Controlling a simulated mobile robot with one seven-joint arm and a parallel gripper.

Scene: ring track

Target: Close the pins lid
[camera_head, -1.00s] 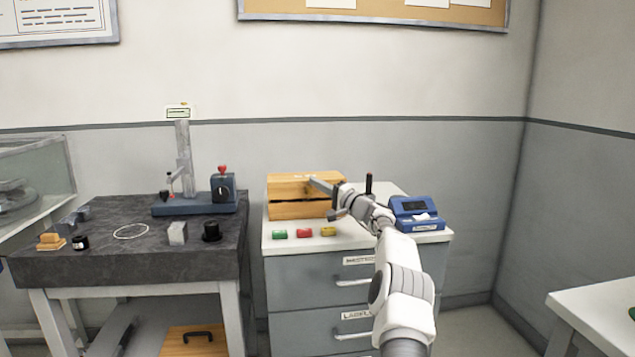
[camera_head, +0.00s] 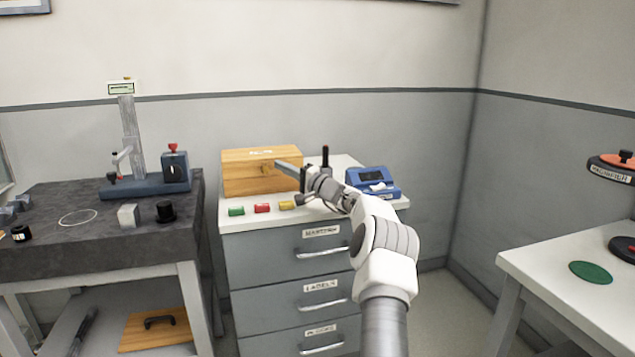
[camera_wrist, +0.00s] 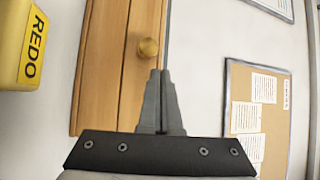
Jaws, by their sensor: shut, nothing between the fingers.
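The wooden pins box (camera_head: 240,180) stands on top of the grey drawer cabinet in the head view. Its lid (camera_head: 262,157) lies down on the body, with no open gap visible at the front. My gripper (camera_head: 277,163) is shut and empty, in front of the box's right front part. In the wrist view its fingertips (camera_wrist: 160,72) are just beside the knob; I cannot tell whether they touch the box.
A blue device (camera_head: 373,182) and a dark upright handle (camera_head: 325,158) stand to the right. A dark stone table (camera_head: 60,240) is left, a white table (camera_head: 560,250) right.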

